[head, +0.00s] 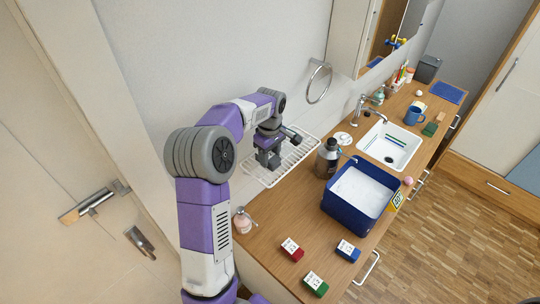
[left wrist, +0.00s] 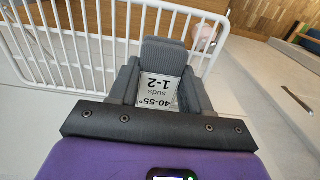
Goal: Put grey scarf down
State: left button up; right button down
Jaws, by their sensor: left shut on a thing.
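My left gripper (head: 268,158) is over the white wire rack (head: 290,163) at the wall end of the counter. In the left wrist view it is shut on the grey scarf (left wrist: 160,88), a small folded block with a white label reading "40-55° suds 1-2". The rack's bars (left wrist: 75,45) show just beyond it in that view. I cannot tell whether the scarf touches the rack. In the head view my gripper mostly hides the scarf. My right gripper is not in view.
A blue tub (head: 335,205) of white suds stands mid-counter beside a dark bottle (head: 327,158). Red (head: 292,249), green (head: 315,284) and blue (head: 348,250) labelled blocks lie near the front. A soap bottle (head: 243,221) stands at left. A sink (head: 390,147) is farther back.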

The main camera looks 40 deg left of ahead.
aim_at(270, 156)
pick_arm(q)
jog(key=shift+f, duration=0.15)
jog(key=shift+f, duration=0.2)
jog(key=o, duration=1.1)
jog(key=shift+c, duration=0.2)
jog(key=shift+r, duration=0.2)
notch_tip(270, 156, up, 12)
jog(key=shift+p, duration=0.45)
